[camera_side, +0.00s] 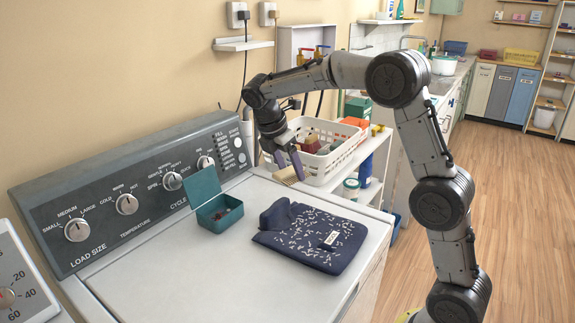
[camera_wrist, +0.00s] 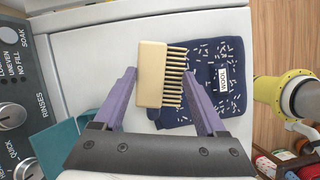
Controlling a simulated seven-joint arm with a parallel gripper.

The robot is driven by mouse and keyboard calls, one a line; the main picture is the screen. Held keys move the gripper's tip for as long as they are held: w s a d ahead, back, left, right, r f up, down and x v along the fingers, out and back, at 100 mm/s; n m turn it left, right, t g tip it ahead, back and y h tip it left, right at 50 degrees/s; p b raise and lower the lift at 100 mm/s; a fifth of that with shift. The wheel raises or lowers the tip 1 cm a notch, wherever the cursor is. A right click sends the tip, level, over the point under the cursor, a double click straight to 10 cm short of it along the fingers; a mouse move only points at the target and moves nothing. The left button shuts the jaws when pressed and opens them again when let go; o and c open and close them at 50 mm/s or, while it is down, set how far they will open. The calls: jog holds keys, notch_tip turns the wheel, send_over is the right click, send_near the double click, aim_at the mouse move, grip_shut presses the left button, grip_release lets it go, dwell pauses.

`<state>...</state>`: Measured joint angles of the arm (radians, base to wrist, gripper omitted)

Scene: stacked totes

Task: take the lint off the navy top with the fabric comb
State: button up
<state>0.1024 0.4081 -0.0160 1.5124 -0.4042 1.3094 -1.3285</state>
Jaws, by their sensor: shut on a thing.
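The fabric comb (camera_side: 289,175) is pale wood with a row of tines. My gripper (camera_side: 291,163) is shut on it and holds it above the far part of the washer top, short of the navy top. In the wrist view the comb (camera_wrist: 151,76) sits between the purple fingers of my gripper (camera_wrist: 160,78), its tines pointing right. The navy top (camera_side: 290,249) lies folded on the washer, scattered with pale lint and bearing a white label (camera_side: 330,240). It also shows in the wrist view (camera_wrist: 234,101), partly hidden behind the comb and a finger.
A teal box (camera_side: 219,216) with its lid open and dark bits inside stands left of the top. A white basket (camera_side: 345,157) of items stands on a shelf unit beyond the washer. The washer's control panel (camera_side: 120,195) rises at the back. The washer's front area is clear.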

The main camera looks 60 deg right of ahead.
jog(key=shift+s+a+f+m+g+y, duration=0.65)
jog(key=shift+s+m, duration=1.05)
jog(key=shift+m, duration=0.8)
jog(key=shift+s+a+f+m+g+y, duration=0.45)
jog(key=shift+s+f+m+y, duration=0.35)
jog(key=shift+s+m, duration=1.3)
jog(key=shift+s+a+f+m+g+y, duration=0.6)
jog(key=shift+s+m, duration=0.65)
jog(key=shift+m, duration=1.65)
jog(key=shift+d+f, duration=0.1)
jog(key=shift+f, duration=0.05)
send_near(321, 249)
jog(key=s+a, duration=0.1)
jog(key=s+a+f, duration=0.1)
jog(key=a, duration=0.1)
jog(key=shift+s, duration=0.2)
jog(key=shift+f, duration=1.85)
jog(key=shift+f, duration=0.6)
jog(key=shift+d, duration=0.1)
jog(key=shift+d, duration=1.55)
